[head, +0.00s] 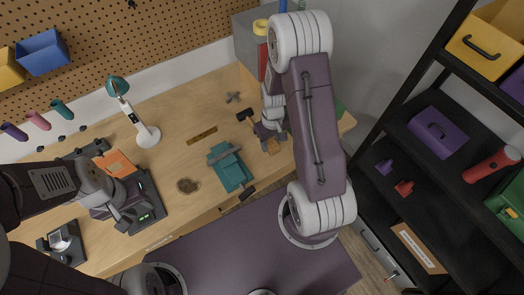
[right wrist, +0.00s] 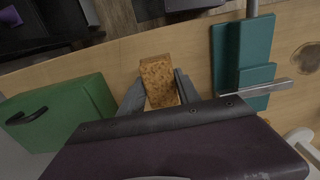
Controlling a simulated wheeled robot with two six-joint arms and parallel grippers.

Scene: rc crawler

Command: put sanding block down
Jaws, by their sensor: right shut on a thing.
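The sanding block (head: 272,146) is a speckled orange-brown, cork-like block. It shows between the two grey fingers of my right gripper (right wrist: 160,92) in the right wrist view, where the block (right wrist: 158,76) points away from the palm. My right gripper (head: 270,133) is shut on it over the right end of the wooden workbench (head: 208,112). I cannot tell whether the block touches the bench top. My left gripper (head: 122,213) is over a dark device at the bench's left; its finger opening is unclear.
A teal vise (head: 228,168) stands left of the block, with a hammer (head: 245,115) close by. A green case (right wrist: 58,112) is on the block's other side. A lamp (head: 146,135) and orange piece (head: 115,162) stand further left. Black shelves (head: 440,185) are at right.

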